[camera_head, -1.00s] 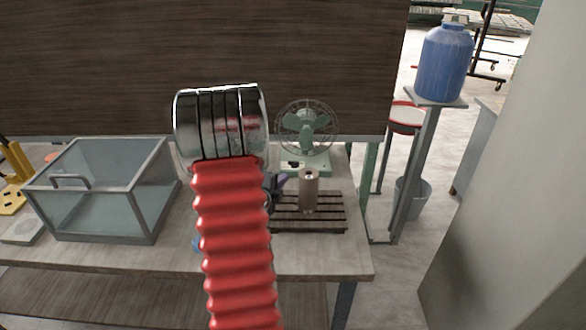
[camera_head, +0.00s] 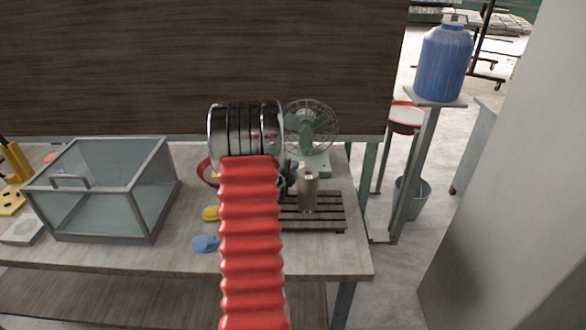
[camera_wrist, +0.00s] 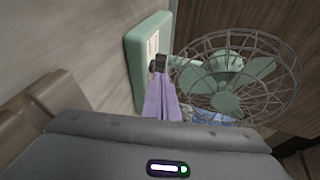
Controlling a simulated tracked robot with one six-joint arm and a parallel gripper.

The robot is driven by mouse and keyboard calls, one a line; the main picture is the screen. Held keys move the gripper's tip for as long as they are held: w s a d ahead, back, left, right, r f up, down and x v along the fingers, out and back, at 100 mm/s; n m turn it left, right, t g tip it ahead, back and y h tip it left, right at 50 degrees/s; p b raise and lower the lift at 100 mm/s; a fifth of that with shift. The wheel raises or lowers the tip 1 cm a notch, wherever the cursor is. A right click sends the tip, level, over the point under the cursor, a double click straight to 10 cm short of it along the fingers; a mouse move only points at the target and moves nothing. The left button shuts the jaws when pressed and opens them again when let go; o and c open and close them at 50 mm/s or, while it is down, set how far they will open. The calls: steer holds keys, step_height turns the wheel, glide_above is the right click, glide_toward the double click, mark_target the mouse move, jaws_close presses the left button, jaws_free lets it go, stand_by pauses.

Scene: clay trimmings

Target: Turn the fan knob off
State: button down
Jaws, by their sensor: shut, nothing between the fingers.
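The green desk fan (camera_head: 311,128) with a wire cage stands at the back right of the bench, its base partly behind my arm. In the wrist view the fan (camera_wrist: 235,78) is large, and its pale green base (camera_wrist: 135,68) with a light label plate is at upper left. A small dark piece (camera_wrist: 159,62), seemingly the knob, shows at the plate's lower edge. My gripper (camera_wrist: 162,84), with purple fingers, is shut and empty, its tips at or very near that dark piece; I cannot tell if they touch. In the head view my arm mostly hides the gripper.
A brown cylinder (camera_head: 308,190) stands on a slatted wooden board (camera_head: 322,223) in front of the fan. A glass case (camera_head: 148,212) is at left. Yellow (camera_head: 210,213) and blue (camera_head: 205,244) pieces lie left of my arm. Bare bench lies between them and the case.

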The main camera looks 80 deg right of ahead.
steer(key=shift+s+d, duration=0.25)
steer(key=shift+d, duration=0.1)
steer(key=shift+s+d+r, duration=0.1)
steer(key=shift+s+d, duration=0.15)
steer(key=shift+s, duration=0.35)
steer(key=shift+w, duration=0.2)
steer(key=shift+w+a, duration=0.1)
steer(key=shift+w, duration=0.45)
steer(key=shift+w, duration=0.15)
steer(key=shift+a, duration=0.1)
